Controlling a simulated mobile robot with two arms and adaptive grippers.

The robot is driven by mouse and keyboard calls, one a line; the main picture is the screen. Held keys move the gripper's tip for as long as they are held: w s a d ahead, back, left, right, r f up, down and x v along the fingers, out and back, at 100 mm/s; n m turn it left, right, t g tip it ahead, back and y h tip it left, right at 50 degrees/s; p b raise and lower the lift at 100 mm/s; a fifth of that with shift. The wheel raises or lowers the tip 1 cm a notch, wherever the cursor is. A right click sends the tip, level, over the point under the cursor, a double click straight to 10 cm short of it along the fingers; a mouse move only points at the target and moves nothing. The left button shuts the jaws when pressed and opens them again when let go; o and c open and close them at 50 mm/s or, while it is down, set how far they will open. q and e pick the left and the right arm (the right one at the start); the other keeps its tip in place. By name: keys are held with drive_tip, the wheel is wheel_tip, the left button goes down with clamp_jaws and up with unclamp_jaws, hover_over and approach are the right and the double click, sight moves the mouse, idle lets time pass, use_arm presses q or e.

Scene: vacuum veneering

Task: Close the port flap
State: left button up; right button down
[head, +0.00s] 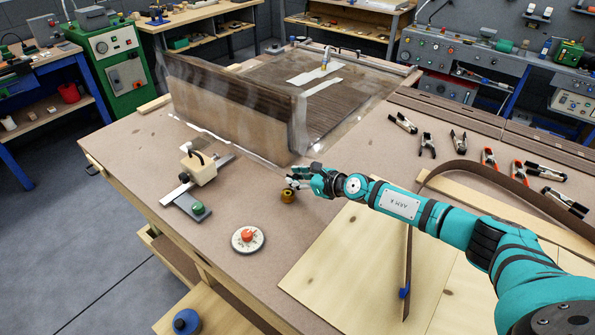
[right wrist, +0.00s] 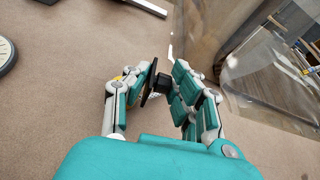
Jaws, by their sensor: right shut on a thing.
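My right gripper (head: 300,181) is low over the middle of the bench, near the front corner of the clear bag (head: 318,151). In the right wrist view, its fingers (right wrist: 168,85) are shut on a small black piece (right wrist: 157,83) with a flat plate and a blocky stub. I cannot tell whether this piece is the port flap. The bag holds a dark wood panel (head: 345,107) and a raised brown curved form (head: 225,110). The bag also shows in the right wrist view (right wrist: 262,58), apart from the fingers. My left gripper is out of view.
A small brass fitting (head: 287,196) stands by the right gripper. A round gauge (head: 248,239) and a cream device on a metal bar (head: 200,168) sit to the left. Several clamps (head: 459,141) and a pale board (head: 350,262) lie to the right.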

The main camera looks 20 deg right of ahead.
drive_tip(key=shift+w+d+r, duration=0.15)
drive_tip(key=shift+d+r, duration=0.1)
drive_tip(key=shift+d, duration=0.05)
drive_tip(key=c, duration=1.4)
unclamp_jaws()
drive_tip(key=shift+o, duration=0.6)
drive_tip(key=shift+f, duration=0.2)
drive_tip(key=v, duration=1.2)
drive_tip(key=shift+f, duration=0.1)
